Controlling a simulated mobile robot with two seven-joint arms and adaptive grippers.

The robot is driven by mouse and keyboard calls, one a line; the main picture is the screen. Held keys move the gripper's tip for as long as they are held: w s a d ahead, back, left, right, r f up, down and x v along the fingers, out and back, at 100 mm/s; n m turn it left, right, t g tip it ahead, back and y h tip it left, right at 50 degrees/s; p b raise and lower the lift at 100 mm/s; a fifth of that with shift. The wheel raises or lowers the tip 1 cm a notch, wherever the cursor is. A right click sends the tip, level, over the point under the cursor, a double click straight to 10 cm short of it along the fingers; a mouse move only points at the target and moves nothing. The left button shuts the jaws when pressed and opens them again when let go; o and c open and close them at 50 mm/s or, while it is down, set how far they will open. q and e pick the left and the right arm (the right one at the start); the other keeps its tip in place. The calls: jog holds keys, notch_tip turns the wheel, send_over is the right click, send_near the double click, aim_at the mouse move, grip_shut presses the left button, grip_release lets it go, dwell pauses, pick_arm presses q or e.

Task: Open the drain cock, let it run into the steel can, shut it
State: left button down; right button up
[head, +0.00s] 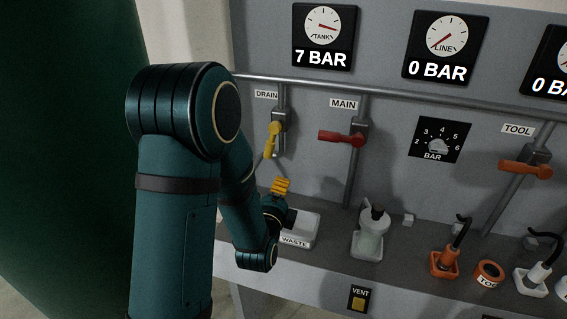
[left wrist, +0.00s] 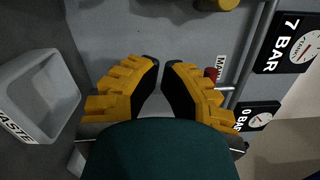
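The drain cock has a yellow lever (head: 273,138) under the DRAIN label, pointing down and slightly tilted, on a thin pipe on the panel. A yellow part at the top of the left wrist view (left wrist: 215,4) looks like this lever. My left gripper (head: 281,186) is below the lever, apart from it. In the left wrist view its yellow fingers with black pads (left wrist: 161,65) have a gap between them with nothing in it. A light grey open container labelled WASTE (head: 298,240) stands on the ledge below; it also shows in the left wrist view (left wrist: 70,92). I cannot identify a steel can. My right gripper is out of view.
A red MAIN lever (head: 341,137) lies level right of the drain cock. The TANK gauge (head: 321,38) reads 7 BAR, the LINE gauge (head: 441,48) 0 BAR. A bottle (head: 369,240) and an orange holder (head: 443,263) stand along the ledge. A VENT button (head: 358,300) is on its front.

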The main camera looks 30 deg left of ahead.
aim_at(271, 143)
pick_arm(q)
jog(key=w+a, duration=0.6)
jog(key=w, duration=0.3)
jog(key=shift+w+a+r+m, duration=0.2)
jog(key=shift+w+r+m, duration=0.1)
jog(key=shift+r, duration=0.15)
jog(key=shift+s, duration=0.1)
jog(key=shift+a+m, duration=0.25)
jog(key=shift+m, duration=0.15)
